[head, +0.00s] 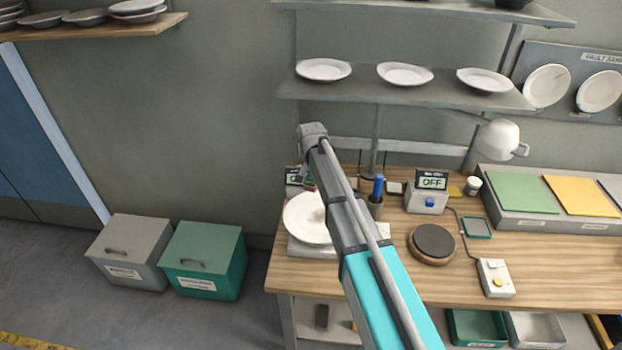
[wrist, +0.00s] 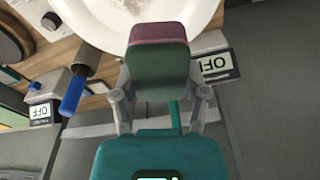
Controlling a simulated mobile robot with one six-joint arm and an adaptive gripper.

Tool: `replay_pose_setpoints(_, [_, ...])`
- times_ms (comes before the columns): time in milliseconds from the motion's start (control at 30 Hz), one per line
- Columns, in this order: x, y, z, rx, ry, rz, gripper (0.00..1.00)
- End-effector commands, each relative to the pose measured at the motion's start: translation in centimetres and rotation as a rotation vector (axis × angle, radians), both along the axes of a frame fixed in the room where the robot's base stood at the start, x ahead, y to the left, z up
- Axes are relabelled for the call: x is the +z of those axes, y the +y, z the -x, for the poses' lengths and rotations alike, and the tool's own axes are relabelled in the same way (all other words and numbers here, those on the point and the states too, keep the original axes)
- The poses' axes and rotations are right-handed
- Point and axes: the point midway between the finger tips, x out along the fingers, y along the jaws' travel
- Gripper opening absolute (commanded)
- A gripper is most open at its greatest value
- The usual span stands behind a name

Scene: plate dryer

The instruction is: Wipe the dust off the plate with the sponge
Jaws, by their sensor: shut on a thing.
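A white plate (head: 303,220) lies on a low grey stand at the left end of the bench, partly behind my arm. In the wrist view the plate (wrist: 205,13) fills the top middle, with a faint brownish smudge near the top edge. My gripper (wrist: 161,92) is shut on the sponge (wrist: 158,70), which is dark green with a maroon layer. The sponge overlaps the plate's rim in that view; I cannot tell whether they touch. In the head view my arm hides most of the gripper and sponge.
A holder with a blue-handled tool (head: 378,188) stands right of the plate. Beyond are a box reading OFF (head: 430,190), a round dark pad (head: 433,243) and a control box (head: 495,278). A lamp (head: 498,139) and plate shelf (head: 400,92) overhang the bench.

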Motion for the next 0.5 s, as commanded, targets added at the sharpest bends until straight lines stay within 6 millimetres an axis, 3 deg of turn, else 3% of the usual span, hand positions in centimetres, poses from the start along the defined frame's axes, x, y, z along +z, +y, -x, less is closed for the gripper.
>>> replay_pose_setpoints(500, [-2.8,0.3,0.1,0.004,0.0,0.0,0.01])
